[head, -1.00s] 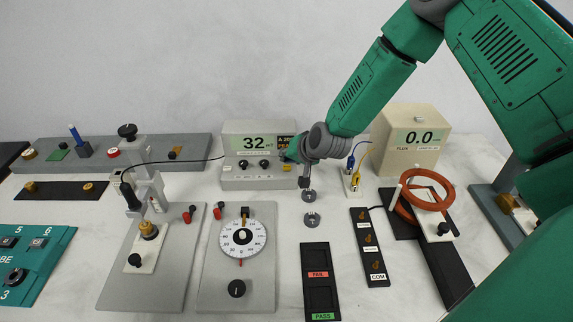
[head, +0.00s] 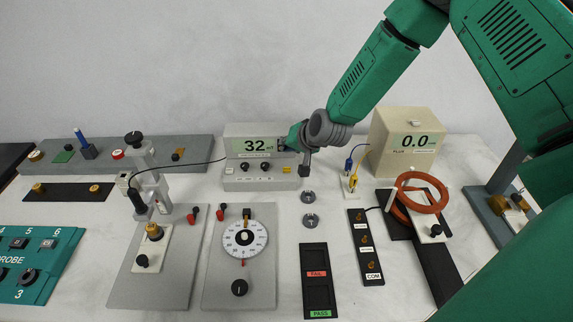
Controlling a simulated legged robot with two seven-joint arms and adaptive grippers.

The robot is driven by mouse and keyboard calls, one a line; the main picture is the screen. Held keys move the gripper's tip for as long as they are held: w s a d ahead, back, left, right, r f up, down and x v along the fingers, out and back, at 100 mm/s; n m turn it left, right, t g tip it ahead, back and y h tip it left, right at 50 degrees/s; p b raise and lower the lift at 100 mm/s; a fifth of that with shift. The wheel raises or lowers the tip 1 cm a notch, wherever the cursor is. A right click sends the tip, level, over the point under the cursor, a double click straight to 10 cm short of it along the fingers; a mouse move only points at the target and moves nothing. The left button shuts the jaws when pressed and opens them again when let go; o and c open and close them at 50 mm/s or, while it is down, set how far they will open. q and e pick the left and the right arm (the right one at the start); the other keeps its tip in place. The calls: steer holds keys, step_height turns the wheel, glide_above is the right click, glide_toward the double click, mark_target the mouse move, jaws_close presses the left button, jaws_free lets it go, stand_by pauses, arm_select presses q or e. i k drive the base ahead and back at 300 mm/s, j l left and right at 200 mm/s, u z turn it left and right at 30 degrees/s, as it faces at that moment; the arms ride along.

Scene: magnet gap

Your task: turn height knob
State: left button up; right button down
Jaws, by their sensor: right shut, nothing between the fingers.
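A probe stand on a grey base plate (head: 178,285) stands left of centre, with a black knob (head: 134,138) on top of its column. I take this top knob for the height knob, but no label on it is readable. A smaller black knob (head: 143,261) sits low on the stand's white plate. My right gripper (head: 305,171) is shut and empty. It points down in front of the grey meter (head: 240,182), far to the right of the stand and apart from its knobs. My left gripper is not in view.
A dial plate with a round white dial (head: 245,239) stands right of the probe stand. A cable runs from the stand to the meter, which reads 32. A flux box (head: 404,150) and orange coil (head: 424,193) stand at right.

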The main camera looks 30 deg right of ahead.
mark_target(134, 138)
steer(key=k+j, duration=0.8)
steer(key=k, duration=0.05)
